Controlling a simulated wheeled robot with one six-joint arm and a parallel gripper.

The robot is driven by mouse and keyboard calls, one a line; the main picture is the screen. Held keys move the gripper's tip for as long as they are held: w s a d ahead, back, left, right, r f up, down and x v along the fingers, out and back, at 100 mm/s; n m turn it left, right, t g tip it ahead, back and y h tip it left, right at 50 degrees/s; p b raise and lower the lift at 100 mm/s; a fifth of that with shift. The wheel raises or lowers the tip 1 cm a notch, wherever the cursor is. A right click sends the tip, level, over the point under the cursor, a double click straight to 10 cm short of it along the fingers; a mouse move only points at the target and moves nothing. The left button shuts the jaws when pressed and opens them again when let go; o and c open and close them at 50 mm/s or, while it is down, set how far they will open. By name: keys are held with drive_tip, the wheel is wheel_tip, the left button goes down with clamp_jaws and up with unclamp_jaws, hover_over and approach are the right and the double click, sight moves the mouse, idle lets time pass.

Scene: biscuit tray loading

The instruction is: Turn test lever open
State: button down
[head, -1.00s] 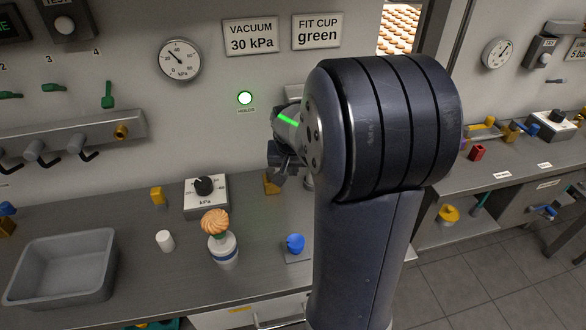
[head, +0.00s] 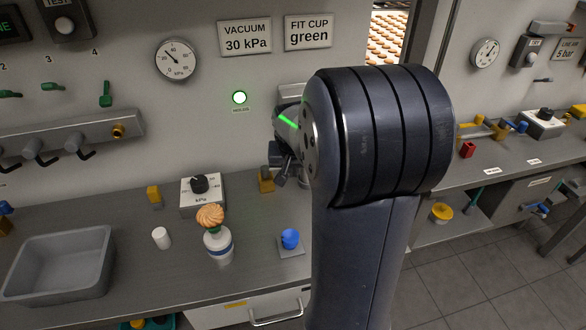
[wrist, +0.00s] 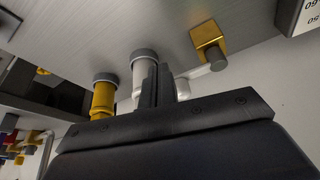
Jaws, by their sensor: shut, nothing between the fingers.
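My gripper (head: 281,174) is low near the back wall in the head view, partly hidden by my own arm. In the wrist view its dark fingers (wrist: 157,82) are together and empty. They are close in front of a white pipe-like fitting (wrist: 143,72) with a grey end; I cannot tell whether they touch it. A white rounded piece (wrist: 182,88) shows just beside the fingers. A yellow cylinder (wrist: 103,95) with a grey cap is on the other side. I cannot tell for certain which part is the test lever; it may be partly hidden by the fingers or arm.
A gold block (wrist: 208,40) with a grey knob is near the fingers. On the counter are a kPa dial box (head: 202,194), a bottle with a biscuit-like top (head: 218,247), a blue knob (head: 290,238) and a grey bin (head: 57,262).

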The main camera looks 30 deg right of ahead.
drive_tip(key=v, duration=1)
drive_tip(key=shift+s+d, duration=0.35)
drive_tip(key=shift+s, duration=0.05)
drive_tip(key=shift+f, duration=0.15)
